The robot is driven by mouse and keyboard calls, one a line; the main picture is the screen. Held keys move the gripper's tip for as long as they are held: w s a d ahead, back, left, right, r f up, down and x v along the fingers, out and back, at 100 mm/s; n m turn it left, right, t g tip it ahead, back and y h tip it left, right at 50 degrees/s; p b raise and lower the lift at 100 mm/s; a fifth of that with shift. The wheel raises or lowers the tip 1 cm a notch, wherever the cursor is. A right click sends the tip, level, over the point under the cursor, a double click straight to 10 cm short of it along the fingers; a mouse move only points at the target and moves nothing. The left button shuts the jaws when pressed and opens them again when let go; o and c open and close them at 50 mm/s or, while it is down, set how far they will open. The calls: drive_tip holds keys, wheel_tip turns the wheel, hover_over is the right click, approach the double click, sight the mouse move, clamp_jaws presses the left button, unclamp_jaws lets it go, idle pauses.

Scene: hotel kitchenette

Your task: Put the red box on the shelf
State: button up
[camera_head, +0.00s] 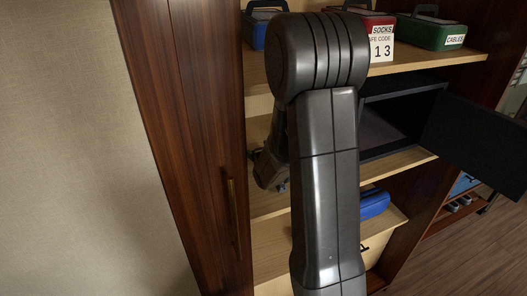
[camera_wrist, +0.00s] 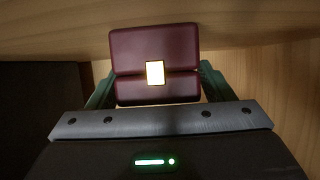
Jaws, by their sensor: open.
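A dark red box (camera_wrist: 153,47) with a bright pale square on its front is close up in the wrist view, against a wooden board. My gripper (camera_wrist: 156,80) is open, with one green finger on each side of the box; I cannot tell if either touches it. In the head view my gripper (camera_head: 282,186) is partly behind my arm, at the middle shelf (camera_head: 400,162), left of the safe. The box between the fingers is hidden there. A red box labelled SOCKS (camera_head: 379,27) sits on the upper shelf (camera_head: 425,60), partly behind my arm.
A blue box (camera_head: 257,36) and a green CABLES box (camera_head: 432,33) stand on the upper shelf. A paper reading 13 (camera_head: 381,49) hangs below the SOCKS label. The safe's open door (camera_head: 475,140) juts out right. A blue item (camera_head: 374,205) lies lower down.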

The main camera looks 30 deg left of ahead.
drive_tip(key=b+v, duration=0.1)
drive_tip(key=v, duration=1)
drive_tip(key=shift+s+d+r, duration=0.1)
drive_tip(key=shift+d+r, duration=0.05)
drive_tip(key=shift+r, duration=0.05)
drive_tip(key=shift+s+d+r, duration=0.1)
drive_tip(key=shift+s+d, duration=0.1)
